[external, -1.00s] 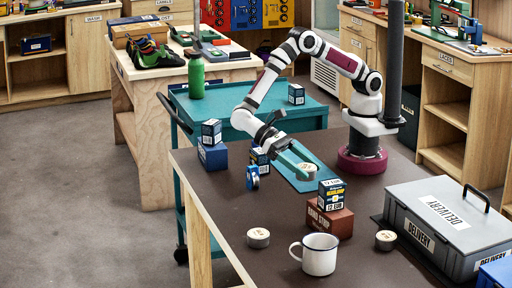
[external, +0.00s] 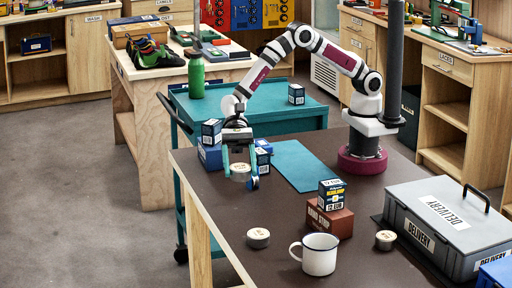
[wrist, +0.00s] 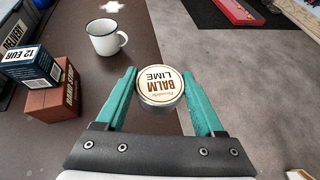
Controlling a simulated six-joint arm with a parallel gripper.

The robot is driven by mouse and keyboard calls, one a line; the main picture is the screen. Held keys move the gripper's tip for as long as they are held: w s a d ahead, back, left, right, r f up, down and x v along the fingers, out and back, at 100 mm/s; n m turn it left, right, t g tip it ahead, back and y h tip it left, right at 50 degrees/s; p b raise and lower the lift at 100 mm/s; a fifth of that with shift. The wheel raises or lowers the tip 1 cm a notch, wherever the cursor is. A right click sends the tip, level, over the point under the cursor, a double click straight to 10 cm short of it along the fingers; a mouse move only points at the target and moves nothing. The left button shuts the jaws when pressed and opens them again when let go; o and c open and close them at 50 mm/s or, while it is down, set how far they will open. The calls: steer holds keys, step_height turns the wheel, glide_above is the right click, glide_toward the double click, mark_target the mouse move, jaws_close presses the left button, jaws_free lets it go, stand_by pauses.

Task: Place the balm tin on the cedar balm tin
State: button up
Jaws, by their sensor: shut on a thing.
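My gripper (external: 240,168) is shut on a round, pale balm tin (wrist: 161,88). The wrist view shows its label reading "BALM LIME", with a green finger on either side. The tin is held up above the table's left part. One pale tin (external: 258,238) lies on the table near its front left edge, left of the mug. Another pale tin (external: 386,240) lies right of the mug. Their labels are too small to read, so I cannot tell which is cedar. Neither shows clearly in the wrist view.
A white mug (external: 318,254) stands between the two tins. A dark box (external: 331,193) sits on a red-brown block (external: 329,218). A grey delivery case (external: 450,225) stands at the right. Blue boxes (external: 210,155) are behind my gripper. The teal mat (external: 291,165) is bare.

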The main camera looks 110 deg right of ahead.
glide_above(258, 233)
step_height(258, 233, down, 6)
steer(key=shift+d+f, duration=0.15)
steer(key=shift+f, duration=0.1)
steer(key=f, duration=0.4)
steer(key=shift+a+f, duration=0.1)
steer(key=shift+a, duration=0.1)
